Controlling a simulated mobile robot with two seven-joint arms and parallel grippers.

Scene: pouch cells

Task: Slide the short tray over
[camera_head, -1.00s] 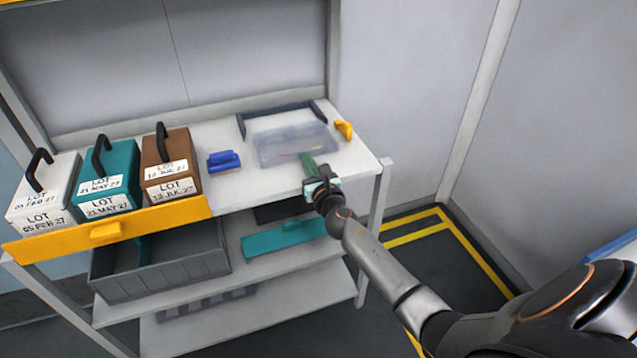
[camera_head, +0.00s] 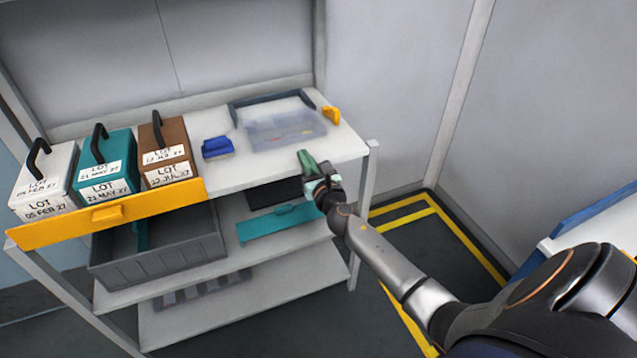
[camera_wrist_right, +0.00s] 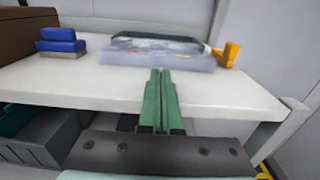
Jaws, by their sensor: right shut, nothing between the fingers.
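A low translucent tray (camera_head: 285,132) with small coloured bits in it lies on the bench top, in front of a dark frame-like bar (camera_head: 270,97). It also shows in the right wrist view (camera_wrist_right: 158,58), straight ahead of the fingers. My right gripper (camera_head: 304,157) has green fingers, shut and empty, at the bench's front edge. In the right wrist view the fingertips (camera_wrist_right: 161,75) point at the tray's front wall; whether they touch it I cannot tell. My left gripper is not in view.
A blue block (camera_head: 217,147) sits left of the tray and a yellow piece (camera_head: 331,115) right of it. White, teal and brown lot boxes (camera_head: 165,150) stand at left behind a yellow front (camera_head: 110,214). Below are a grey bin (camera_head: 165,262) and a teal panel (camera_head: 277,224).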

